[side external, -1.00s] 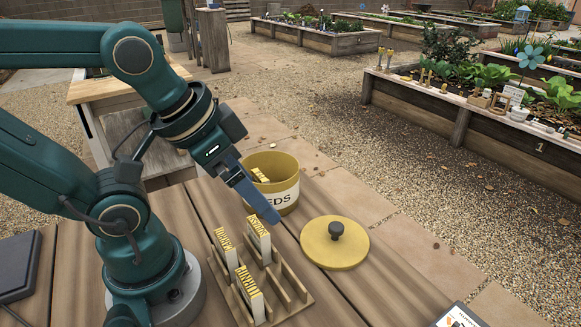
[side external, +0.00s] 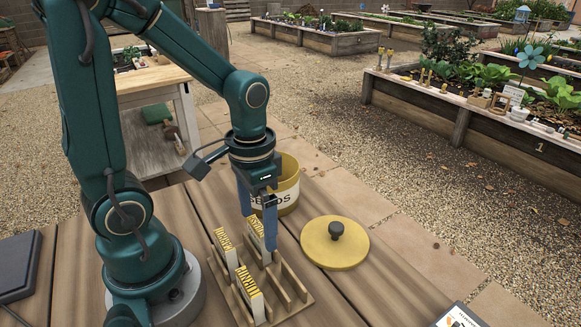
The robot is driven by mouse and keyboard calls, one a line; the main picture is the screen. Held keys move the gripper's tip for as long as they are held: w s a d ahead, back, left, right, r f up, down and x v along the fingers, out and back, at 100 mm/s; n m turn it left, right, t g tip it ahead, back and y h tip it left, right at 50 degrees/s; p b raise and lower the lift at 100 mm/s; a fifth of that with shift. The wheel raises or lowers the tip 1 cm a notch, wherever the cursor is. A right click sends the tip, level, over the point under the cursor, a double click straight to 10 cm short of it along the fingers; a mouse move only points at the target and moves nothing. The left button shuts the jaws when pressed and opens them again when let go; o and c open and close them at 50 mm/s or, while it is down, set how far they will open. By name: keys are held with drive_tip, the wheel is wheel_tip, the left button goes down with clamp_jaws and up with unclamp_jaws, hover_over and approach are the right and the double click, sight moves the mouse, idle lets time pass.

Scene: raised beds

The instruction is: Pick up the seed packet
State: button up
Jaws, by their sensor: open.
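Three white-and-yellow seed packets stand upright in a slotted wooden rack (side external: 298,300): one at the back (side external: 257,238), one at the left (side external: 226,254) and one at the front (side external: 249,292). My gripper (side external: 258,232) points down over the back packet with its blue fingers apart. The fingers appear to be on either side of that packet's upper part; I cannot tell whether they touch it. The right finger hides part of the packet. The packet still sits in the rack.
A yellow tin with seed lettering (side external: 289,190) stands just behind my gripper, its inside partly hidden. Its yellow lid (side external: 335,246) with a dark knob lies to the right. A printed card (side external: 459,317) lies at the front right, and a dark flat object (side external: 18,262) at the left.

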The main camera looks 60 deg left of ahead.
drive_tip(key=shift+f, duration=1)
drive_tip(key=c, duration=1.3)
drive_tip(key=shift+r, duration=0.15)
